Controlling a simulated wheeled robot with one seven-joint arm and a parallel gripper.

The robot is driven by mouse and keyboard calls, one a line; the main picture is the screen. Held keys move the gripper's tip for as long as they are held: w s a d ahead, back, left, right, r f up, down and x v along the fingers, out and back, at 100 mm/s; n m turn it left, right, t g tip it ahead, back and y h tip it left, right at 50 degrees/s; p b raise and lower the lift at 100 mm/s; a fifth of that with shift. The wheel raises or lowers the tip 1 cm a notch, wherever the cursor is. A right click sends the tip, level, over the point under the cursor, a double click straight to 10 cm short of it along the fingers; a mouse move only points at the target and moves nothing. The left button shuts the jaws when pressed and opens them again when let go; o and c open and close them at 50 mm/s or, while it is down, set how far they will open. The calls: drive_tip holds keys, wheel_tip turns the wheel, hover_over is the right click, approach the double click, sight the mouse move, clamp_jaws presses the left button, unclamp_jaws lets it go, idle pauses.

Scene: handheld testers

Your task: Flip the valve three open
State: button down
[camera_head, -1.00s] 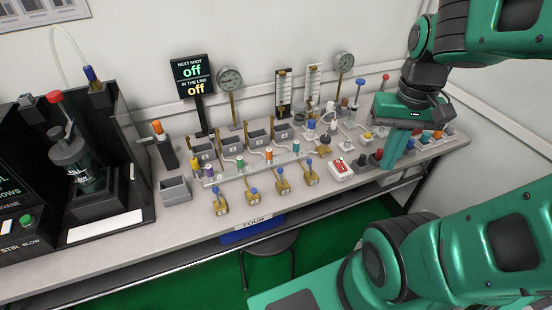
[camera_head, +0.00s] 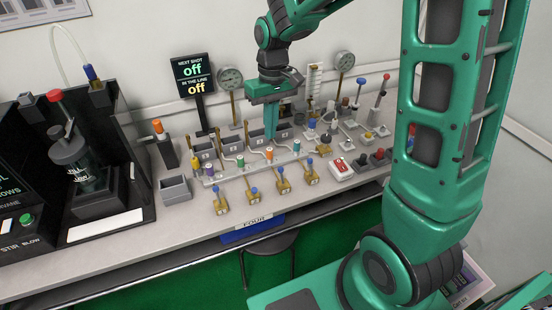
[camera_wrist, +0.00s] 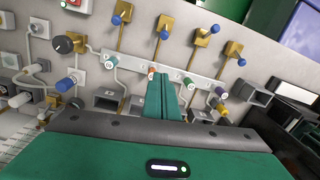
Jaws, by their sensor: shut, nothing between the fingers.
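Several brass valves with blue-balled levers stand in a row along the bench front; the third from the left (camera_head: 283,186) also shows in the wrist view (camera_wrist: 165,24). Their levers look alike, and I cannot read their numbers. Behind them is a pale manifold bar (camera_head: 225,177) with coloured caps: purple (camera_head: 208,171), green (camera_head: 240,161), orange (camera_head: 269,153) and teal (camera_head: 297,146). My gripper (camera_head: 270,137) is shut and empty, pointing down behind the orange cap. In the wrist view its fingertips (camera_wrist: 165,74) appear between the orange and green caps, apart from the brass valves.
Grey bins (camera_head: 257,137) stand behind the manifold, close to my gripper. A black sign (camera_head: 192,80) and gauges (camera_head: 230,80) rise at the back. A red-and-white switch box (camera_head: 340,169) sits right of the valves. The bench front edge is clear.

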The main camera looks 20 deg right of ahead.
sight(282, 176)
drive_tip(key=shift+f, duration=0.15)
drive_tip(key=f, duration=0.9)
drive_tip(key=shift+s+a+f, duration=0.15)
drive_tip(key=shift+s+f, duration=0.05)
drive_tip(key=shift+s, duration=0.05)
drive_tip(key=shift+s+f, duration=0.1)
drive_tip(key=shift+s, duration=0.15)
drive_tip(key=shift+s+d+r, duration=0.15)
drive_tip(key=shift+s+r, duration=0.2)
drive_tip(key=shift+s, duration=0.45)
drive_tip(key=shift+s+d+r, duration=0.15)
drive_tip(key=shift+s+r, duration=0.2)
drive_tip(key=shift+s, duration=0.4)
